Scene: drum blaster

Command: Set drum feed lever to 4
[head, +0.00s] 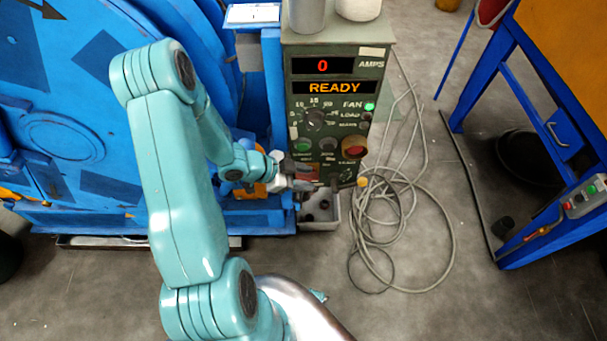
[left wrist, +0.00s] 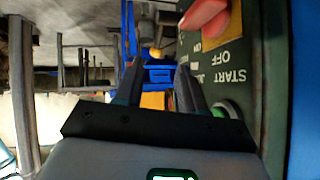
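The dark green control cabinet (head: 280,120) shows a red 0 and an orange READY display. A small yellow knob (head: 362,182) sits at its lower right; a yellow ball (left wrist: 155,53) also shows in the left wrist view, beyond my fingers. I cannot read a number scale for the feed lever. My left gripper (head: 303,187) is in front of the cabinet's lower left part, left of the yellow knob. In the left wrist view its two fingers (left wrist: 158,75) stand apart with nothing held between them. My right gripper is out of view.
A red handle (left wrist: 203,14) with ON/OFF lettering and a green button (left wrist: 226,108) are close beside my left fingers. The blue drum machine (head: 75,110) stands left. Coiled cables (head: 385,235) lie on the floor. A blue frame (head: 485,80) stands right.

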